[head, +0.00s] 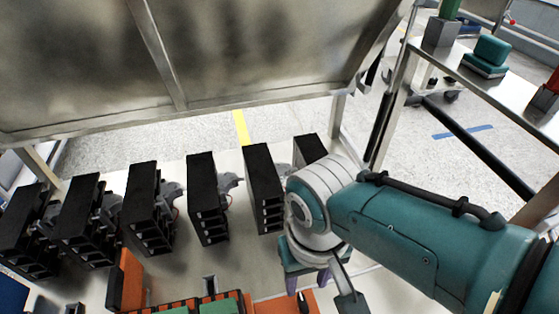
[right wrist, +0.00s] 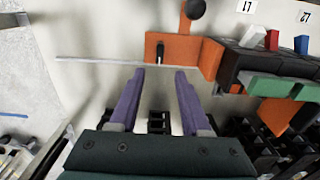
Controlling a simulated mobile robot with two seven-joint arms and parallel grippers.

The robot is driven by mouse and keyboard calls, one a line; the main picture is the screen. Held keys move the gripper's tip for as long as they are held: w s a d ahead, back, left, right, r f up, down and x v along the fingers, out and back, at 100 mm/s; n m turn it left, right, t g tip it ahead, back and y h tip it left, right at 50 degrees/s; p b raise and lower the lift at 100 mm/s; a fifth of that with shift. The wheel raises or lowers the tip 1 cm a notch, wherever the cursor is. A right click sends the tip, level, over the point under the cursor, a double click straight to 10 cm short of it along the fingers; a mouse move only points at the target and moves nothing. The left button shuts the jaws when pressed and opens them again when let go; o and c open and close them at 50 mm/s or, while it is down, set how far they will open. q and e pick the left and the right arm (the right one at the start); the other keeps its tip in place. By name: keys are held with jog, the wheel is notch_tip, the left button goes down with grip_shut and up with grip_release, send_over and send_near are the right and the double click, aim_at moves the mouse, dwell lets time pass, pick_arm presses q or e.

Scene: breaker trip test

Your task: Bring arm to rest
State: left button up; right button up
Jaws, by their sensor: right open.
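My right arm (head: 400,225) comes in from the right in the head view, teal and white, bent at a pale grey joint. My right gripper (head: 307,284) points down over the bench, its purple fingers partly hidden below the wrist. In the right wrist view the gripper (right wrist: 158,78) is open with nothing between its fingertips. An orange bracket (right wrist: 185,57) with a black lever (right wrist: 161,52) lies just beyond the fingertips in that view, and I cannot tell if they touch. My left gripper does not show.
Several black breaker blocks (head: 207,205) stand in a row along the pale bench (head: 185,274). An orange block (head: 126,279) and green parts (head: 222,308) are at the front. A metal panel (head: 90,60) hangs above. A shelf (head: 495,82) stands at the right.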

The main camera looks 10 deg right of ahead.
dwell(0.4)
jog(key=s+d+r+n+t+p, duration=0.1)
jog(key=s+d+r+p, duration=0.3)
jog(key=r, duration=0.6)
jog(key=s+d+r+t+p, duration=0.15)
jog(key=s+r+p, duration=0.35)
jog(key=r, duration=0.6)
jog(key=s+d+r+n+t+p, duration=0.1)
jog(key=s+d+r+p, duration=0.35)
jog(key=r, duration=0.55)
notch_tip(320, 180, up, 37)
jog(key=w+p, duration=0.1)
jog(key=p, duration=3.7)
jog(key=shift+a, duration=0.45)
